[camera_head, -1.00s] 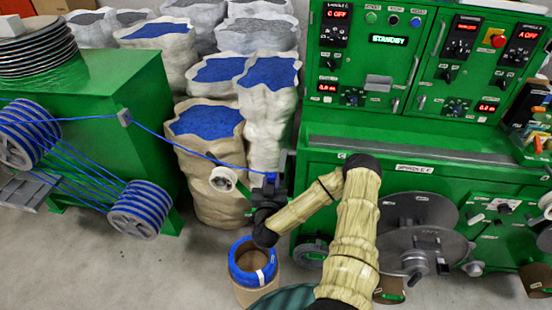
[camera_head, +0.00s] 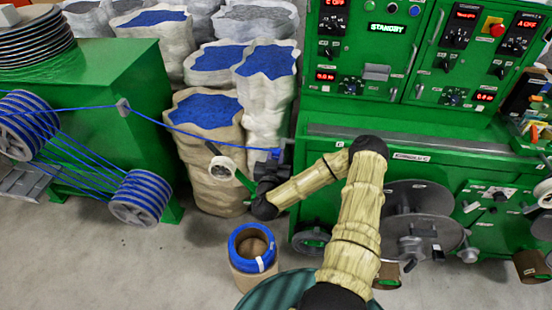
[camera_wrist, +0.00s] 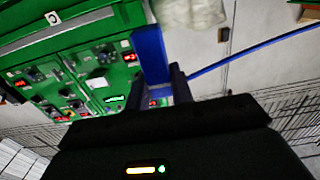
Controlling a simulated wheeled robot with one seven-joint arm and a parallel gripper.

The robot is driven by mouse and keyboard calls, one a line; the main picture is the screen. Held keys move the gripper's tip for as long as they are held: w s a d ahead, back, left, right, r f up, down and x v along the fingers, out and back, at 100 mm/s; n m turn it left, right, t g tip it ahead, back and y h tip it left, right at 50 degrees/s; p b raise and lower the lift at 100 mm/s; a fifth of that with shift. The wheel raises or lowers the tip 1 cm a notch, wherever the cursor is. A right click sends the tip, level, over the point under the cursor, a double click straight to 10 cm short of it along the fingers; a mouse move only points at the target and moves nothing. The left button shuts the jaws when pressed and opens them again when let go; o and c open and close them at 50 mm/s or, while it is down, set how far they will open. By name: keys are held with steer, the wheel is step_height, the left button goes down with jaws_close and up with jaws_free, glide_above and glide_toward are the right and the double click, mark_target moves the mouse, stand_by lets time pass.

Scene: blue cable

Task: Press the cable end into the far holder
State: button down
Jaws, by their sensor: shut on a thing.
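The blue cable (camera_head: 205,137) runs from the green machine at the left, through a small grey guide (camera_head: 122,108), to my gripper (camera_head: 273,156) beside the left edge of the green control cabinet. My gripper is shut on the cable. In the wrist view, the cable (camera_wrist: 245,49) leaves the fingers (camera_wrist: 160,85) toward the upper right. A blue upright piece (camera_wrist: 150,55) stands at the fingers; I cannot tell whether it is part of the cable end. The black gripper body hides the lower part of that view. I cannot clearly make out the far holder.
The green control cabinet (camera_head: 340,118) stands right of my gripper. A white roller (camera_head: 222,168) on a green bar is just left of it. Sacks of blue granules (camera_head: 205,108) stand behind. A blue coil (camera_head: 238,240) sits on a cardboard drum below. Grey floor lies open at lower left.

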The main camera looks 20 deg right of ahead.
steer(key=shift+w+d+f+b, duration=0.5)
steer(key=shift+w+f+b, duration=0.15)
steer(key=shift+w, duration=0.15)
steer(key=shift+w+d+f+b, duration=0.6)
steer(key=shift+w+f, duration=0.1)
steer(key=shift+w, duration=0.1)
steer(key=shift+w+d+f+b, duration=0.45)
steer(key=shift+w+f+b, duration=0.2)
steer(key=shift+w, duration=0.15)
steer(key=shift+f+b, duration=1)
steer(key=shift+f, duration=1.1)
stand_by(2.8)
steer(key=c, duration=1.1)
jaws_free()
steer(key=shift+c, duration=0.2)
